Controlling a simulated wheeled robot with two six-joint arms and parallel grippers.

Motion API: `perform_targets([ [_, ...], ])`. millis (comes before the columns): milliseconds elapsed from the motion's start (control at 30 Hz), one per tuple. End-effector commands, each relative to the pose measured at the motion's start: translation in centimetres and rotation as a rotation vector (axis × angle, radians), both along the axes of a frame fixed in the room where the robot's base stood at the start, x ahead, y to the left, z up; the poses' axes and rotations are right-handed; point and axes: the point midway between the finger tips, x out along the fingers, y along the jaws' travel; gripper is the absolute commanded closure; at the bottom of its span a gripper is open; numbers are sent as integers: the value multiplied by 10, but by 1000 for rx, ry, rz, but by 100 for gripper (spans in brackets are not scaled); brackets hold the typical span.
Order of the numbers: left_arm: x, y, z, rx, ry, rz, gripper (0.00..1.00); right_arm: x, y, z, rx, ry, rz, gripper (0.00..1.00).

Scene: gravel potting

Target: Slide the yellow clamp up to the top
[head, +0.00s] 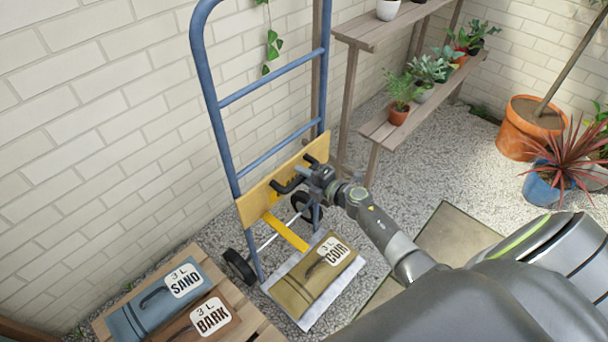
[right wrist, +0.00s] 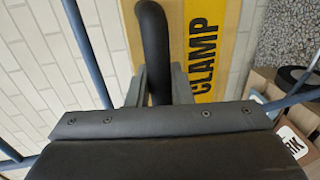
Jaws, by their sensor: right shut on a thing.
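The yellow clamp (head: 254,204) is a wide board across the blue hand truck (head: 222,130), low on its frame, above the coir bag. It has black handles on its front. My right gripper (head: 305,177) is shut on a black handle (right wrist: 152,45) of the clamp. In the right wrist view the fingers (right wrist: 157,84) sit on both sides of the handle, and the clamp (right wrist: 205,25) shows the word CLAMP. My left gripper is not in view.
A coir bag (head: 292,291) lies on the truck's toe plate (head: 310,318). Sand (head: 140,313) and bark (head: 190,328) bags lie on a wooden pallet (head: 205,262) to the left. Plant shelves (head: 368,30) stand right of the truck, with a brick wall behind. The rails above the clamp look clear.

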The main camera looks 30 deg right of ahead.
Motion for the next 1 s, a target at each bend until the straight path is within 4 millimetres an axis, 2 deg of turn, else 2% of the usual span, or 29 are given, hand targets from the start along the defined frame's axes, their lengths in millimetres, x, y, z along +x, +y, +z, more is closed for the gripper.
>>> perform_targets([
  [33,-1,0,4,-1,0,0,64,3,0,10,-1,-10,-1,100],
  [100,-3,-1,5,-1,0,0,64,3,0,12,-1,-10,-1,100],
  [767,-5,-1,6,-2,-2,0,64,4,-1,17,0,-12,-1,100],
  [800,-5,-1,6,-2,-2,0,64,4,-1,17,0,-12,-1,78],
  [933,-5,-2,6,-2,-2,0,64,3,0,16,-1,-11,0,61],
  [1000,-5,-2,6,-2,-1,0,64,3,0,15,0,-9,0,61],
])
